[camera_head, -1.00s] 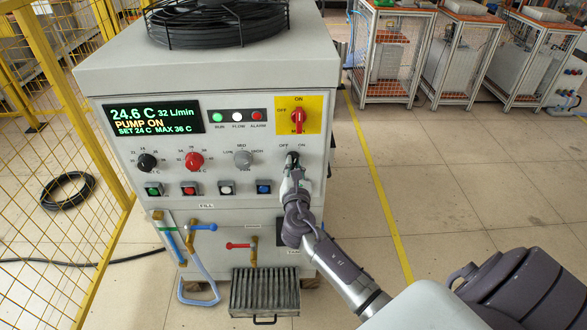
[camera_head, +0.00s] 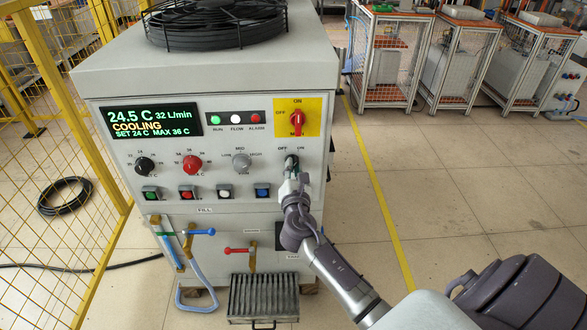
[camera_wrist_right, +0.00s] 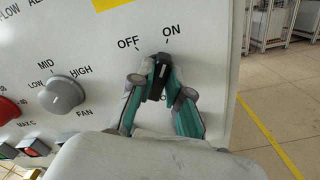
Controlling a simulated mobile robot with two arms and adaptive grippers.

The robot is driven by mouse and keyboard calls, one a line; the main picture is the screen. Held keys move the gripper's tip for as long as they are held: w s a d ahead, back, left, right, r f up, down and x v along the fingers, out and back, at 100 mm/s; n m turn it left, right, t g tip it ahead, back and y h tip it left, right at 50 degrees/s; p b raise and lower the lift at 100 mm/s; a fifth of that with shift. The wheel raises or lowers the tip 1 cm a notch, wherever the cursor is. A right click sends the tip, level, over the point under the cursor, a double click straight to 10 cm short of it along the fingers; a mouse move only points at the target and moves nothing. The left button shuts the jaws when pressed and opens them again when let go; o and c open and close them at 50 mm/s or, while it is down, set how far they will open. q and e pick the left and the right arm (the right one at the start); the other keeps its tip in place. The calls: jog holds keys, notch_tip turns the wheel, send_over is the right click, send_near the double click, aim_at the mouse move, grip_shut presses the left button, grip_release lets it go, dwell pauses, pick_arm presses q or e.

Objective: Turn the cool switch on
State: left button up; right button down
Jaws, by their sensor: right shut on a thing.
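The cool switch is a black knob under the OFF and ON labels. It shows on the grey panel in the head view (camera_head: 291,160) and between my fingers in the right wrist view (camera_wrist_right: 158,76). Its upper end leans right, towards ON. My right gripper (camera_head: 291,172) is shut on the knob, with one teal-and-grey finger on each side in the wrist view (camera_wrist_right: 160,88). The fingers hide part of the lettering below the knob. The display (camera_head: 150,118) reads 24.5 C, 32 L/min and COOLING. My left gripper is out of view.
The grey FAN knob (camera_head: 241,162) and a blue button (camera_head: 262,191) are left of my right gripper. The red main switch (camera_head: 297,118) is above it on a yellow plate. A yellow mesh fence (camera_head: 62,200) stands left. The floor at right is open.

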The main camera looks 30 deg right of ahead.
jog(key=c, duration=1.1)
grip_release()
jog(key=v, duration=1.2)
jog(key=shift+s, duration=0.1)
jog(key=s+a+f+m+g+y, duration=0.2)
jog(key=s+f, duration=0.1)
jog(key=f, duration=0.8)
jog(key=s+a+f+m+g+y, duration=0.1)
jog(key=s+f+m+g+y, duration=0.15)
jog(key=f, duration=0.85)
jog(key=s+a+f+m+g+y, duration=0.2)
jog(key=s+f, duration=0.2)
jog(key=f, duration=0.7)
jog(key=s+a+f+m+g+y, duration=0.1)
jog(key=s+f+m, duration=0.3)
jog(key=s, duration=0.6)
jog(key=s+f+m+g+y, duration=0.1)
jog(key=s+f+m+g, duration=0.3)
jog(key=s+f, duration=0.5)
jog(key=s+a+f+m+g+y, duration=0.1)
jog(key=s+f+m, duration=0.5)
jog(key=s, duration=0.7)
jog(key=shift+a+f+m+g, duration=0.25)
jog(key=shift+a+f+g, duration=0.1)
jog(key=shift+g, duration=0.5)
